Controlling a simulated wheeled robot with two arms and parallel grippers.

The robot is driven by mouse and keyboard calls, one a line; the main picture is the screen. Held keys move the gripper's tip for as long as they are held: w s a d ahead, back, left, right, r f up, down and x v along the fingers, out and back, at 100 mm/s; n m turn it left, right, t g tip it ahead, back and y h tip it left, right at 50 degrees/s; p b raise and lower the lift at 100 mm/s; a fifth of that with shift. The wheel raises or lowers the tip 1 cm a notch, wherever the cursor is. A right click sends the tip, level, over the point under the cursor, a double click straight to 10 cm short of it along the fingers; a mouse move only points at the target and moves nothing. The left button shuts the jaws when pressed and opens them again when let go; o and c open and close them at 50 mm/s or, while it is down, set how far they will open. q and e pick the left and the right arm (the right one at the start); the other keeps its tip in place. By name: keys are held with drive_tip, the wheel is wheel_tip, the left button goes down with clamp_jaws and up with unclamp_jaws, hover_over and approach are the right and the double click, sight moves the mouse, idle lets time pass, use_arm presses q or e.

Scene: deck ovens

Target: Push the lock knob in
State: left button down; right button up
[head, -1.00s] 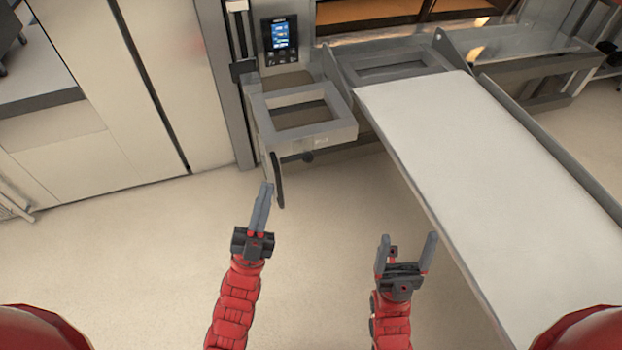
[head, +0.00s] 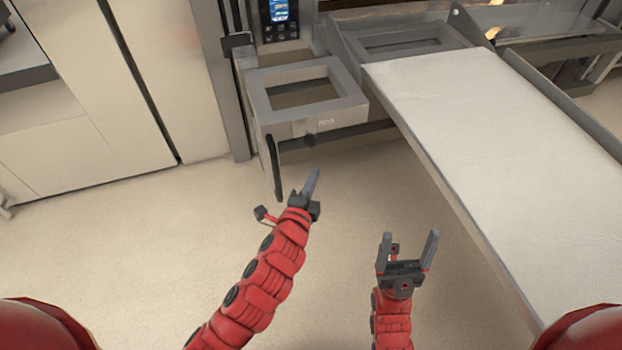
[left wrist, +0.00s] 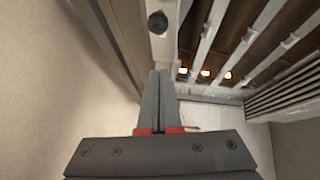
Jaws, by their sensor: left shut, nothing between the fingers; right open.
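The lock knob looks to be the small dark round knob (head: 309,140) on the front face of the grey metal frame (head: 352,114). It also shows in the left wrist view as a dark round knob (left wrist: 158,22), straight ahead of the fingertips and apart from them. My left gripper (head: 314,172) is shut and empty, a little below and in front of the knob; in the left wrist view its fingers (left wrist: 158,75) lie together. My right gripper (head: 408,240) is open and empty, lower right, beside the white loading belt.
A dark lever (head: 273,168) hangs down from the frame, left of my left gripper. The long white loader surface (head: 500,120) extends on the right. A control panel (head: 279,15) is above the frame. The floor (head: 130,260) at left is clear.

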sight(310, 142)
use_arm(q)
drive_tip(key=w+f, duration=0.1)
drive_tip(key=w, duration=0.9)
drive_tip(key=shift+f, duration=0.4)
drive_tip(key=shift+w+a+r+p, duration=0.1)
drive_tip(key=shift+w+a+p, duration=0.15)
drive_tip(key=shift+w, duration=0.3)
drive_tip(key=shift+w+a+r+p, duration=0.1)
drive_tip(key=shift+w+p, duration=0.1)
drive_tip(key=shift+w, duration=0.35)
drive_tip(key=shift+w+a, duration=0.15)
drive_tip(key=shift+w, duration=0.05)
